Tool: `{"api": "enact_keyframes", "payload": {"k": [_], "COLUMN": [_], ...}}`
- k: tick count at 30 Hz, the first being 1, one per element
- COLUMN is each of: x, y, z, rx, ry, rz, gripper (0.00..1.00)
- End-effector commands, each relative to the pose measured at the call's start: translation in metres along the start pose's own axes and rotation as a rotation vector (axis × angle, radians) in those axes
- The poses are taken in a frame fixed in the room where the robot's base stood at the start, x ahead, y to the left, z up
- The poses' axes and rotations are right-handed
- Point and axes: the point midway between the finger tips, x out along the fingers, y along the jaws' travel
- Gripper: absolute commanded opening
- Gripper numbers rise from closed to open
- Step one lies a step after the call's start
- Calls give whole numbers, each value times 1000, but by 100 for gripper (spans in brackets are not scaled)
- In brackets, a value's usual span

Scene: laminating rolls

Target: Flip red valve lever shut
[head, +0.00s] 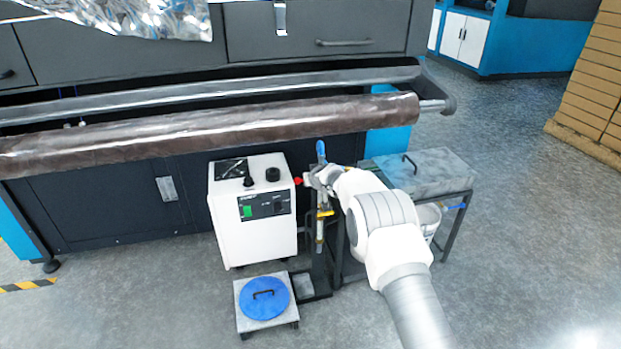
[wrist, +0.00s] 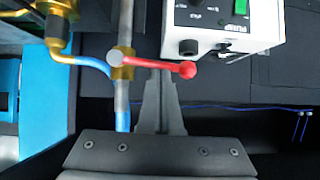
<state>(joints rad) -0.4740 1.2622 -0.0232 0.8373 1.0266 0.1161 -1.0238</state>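The red valve lever (wrist: 160,64) runs sideways in the wrist view, from a round pivot on a brass valve body (wrist: 122,64) to a red ball knob at its right end. In the head view a small red part of the lever (head: 298,181) shows just left of my gripper (head: 310,179). In the wrist view my gripper's fingers (wrist: 160,84) are together at the middle. Their tips end at the lever's bar, which shows unbroken across them. Whether they touch it I cannot tell. Nothing shows held between them.
A white pump box (head: 252,214) stands close left of the valve pipe (head: 320,234). A blue-lidded square stand (head: 264,298) is in front of it. A grey-topped bench (head: 425,171) stands right of the pipe. The dark roll (head: 210,128) crosses behind.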

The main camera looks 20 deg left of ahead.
Motion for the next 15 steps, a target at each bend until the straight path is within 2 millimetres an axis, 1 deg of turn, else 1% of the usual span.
{"api": "enact_keyframes", "payload": {"k": [7, 15], "x": [3, 3], "y": [-2, -2], "z": [4, 4], "rx": [-56, -70], "ry": [0, -1], "rz": [36, 47], "gripper": [0, 0]}}
